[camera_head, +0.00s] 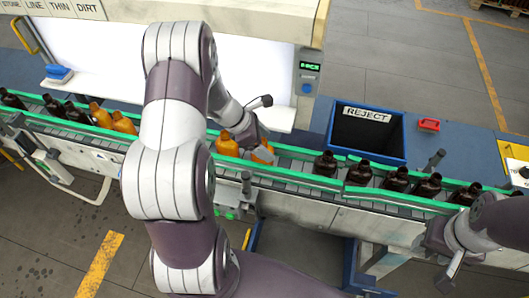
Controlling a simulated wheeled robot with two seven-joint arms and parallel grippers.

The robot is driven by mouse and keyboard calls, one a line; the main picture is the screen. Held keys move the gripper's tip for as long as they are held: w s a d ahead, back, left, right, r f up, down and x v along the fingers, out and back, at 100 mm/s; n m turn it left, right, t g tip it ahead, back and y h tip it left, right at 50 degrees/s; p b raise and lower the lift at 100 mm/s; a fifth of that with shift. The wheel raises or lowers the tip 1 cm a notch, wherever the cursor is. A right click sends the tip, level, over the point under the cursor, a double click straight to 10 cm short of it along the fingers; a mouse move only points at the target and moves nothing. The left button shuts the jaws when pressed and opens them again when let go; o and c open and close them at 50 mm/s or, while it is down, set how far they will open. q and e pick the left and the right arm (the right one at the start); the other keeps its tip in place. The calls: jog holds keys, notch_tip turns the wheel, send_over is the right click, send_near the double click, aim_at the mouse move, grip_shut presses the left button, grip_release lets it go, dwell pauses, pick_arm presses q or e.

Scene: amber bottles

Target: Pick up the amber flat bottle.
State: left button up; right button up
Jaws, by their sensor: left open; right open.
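Several orange-amber bottles stand on the conveyor. Two are left of my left arm, an amber bottle (101,115) and another amber bottle (124,123). Two more are right of the arm, an amber bottle (227,145) and an amber bottle (263,154) partly hidden by my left gripper. I cannot tell which of them is flat. My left gripper (262,142) is open over the conveyor, close to the rightmost amber bottle; contact is unclear. My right gripper (452,264) is open and empty, in front of the conveyor at lower right.
The conveyor has green guide rails (300,178). Dark brown bottles (326,163) stand on it at both ends. A blue REJECT bin (335,135) stands behind it. A red object (428,125) and a blue-handled tool (59,74) lie behind the line.

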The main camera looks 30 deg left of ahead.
pick_arm(q)
jog(key=shift+w+d+f, duration=0.2)
jog(key=shift+d+f, duration=0.1)
jog(key=shift+f, duration=0.5)
jog(key=shift+a, duration=0.15)
grip_shut()
jog(key=shift+r, duration=0.1)
